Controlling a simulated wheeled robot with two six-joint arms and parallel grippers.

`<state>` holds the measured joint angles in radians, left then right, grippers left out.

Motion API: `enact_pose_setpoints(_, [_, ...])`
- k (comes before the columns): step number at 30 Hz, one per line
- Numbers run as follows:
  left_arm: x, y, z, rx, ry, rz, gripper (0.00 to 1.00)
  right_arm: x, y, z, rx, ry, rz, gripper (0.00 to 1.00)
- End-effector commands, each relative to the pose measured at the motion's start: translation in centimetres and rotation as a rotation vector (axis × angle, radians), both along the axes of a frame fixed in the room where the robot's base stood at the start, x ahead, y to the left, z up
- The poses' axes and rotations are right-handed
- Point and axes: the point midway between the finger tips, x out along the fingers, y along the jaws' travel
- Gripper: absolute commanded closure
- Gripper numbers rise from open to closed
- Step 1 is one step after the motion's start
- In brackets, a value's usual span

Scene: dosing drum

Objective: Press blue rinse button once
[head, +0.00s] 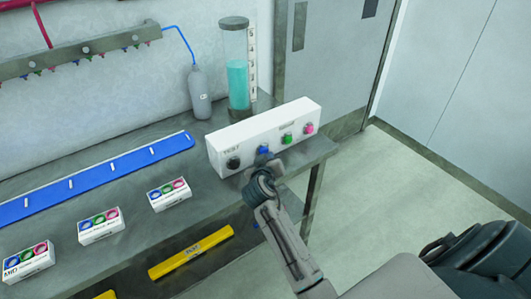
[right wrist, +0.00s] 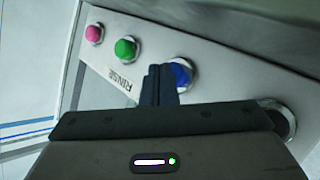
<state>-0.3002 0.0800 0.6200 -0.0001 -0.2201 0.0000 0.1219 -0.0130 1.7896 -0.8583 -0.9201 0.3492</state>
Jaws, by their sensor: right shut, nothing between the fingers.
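The white control box (head: 240,142) stands on the grey bench, with a row of black, blue, green and pink buttons on its front. The blue button (head: 263,150) is second from the left; in the right wrist view the blue button (right wrist: 183,73) is partly covered by my fingers. My right gripper (head: 258,167) is shut and empty, right in front of the blue button. In the right wrist view, its fingertips (right wrist: 158,70) overlap the button's left edge; I cannot tell whether they touch it. My left gripper is not in view.
The green button (right wrist: 126,49) and pink button (right wrist: 95,33) sit beside the blue one, the black button (head: 233,163) on its other side. A cylinder of teal liquid (head: 238,83) and a grey bottle (head: 200,95) stand behind the box. Several small boxes lie on the bench at left.

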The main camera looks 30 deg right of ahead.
Motion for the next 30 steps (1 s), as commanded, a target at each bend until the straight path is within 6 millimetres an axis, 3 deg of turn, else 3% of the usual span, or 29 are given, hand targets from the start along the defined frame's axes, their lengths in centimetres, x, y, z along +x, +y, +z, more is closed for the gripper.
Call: enact_pose_setpoints(30, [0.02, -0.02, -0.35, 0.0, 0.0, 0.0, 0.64, 1.02, 0.09, 0.0, 0.0, 0.0, 0.0, 1.0])
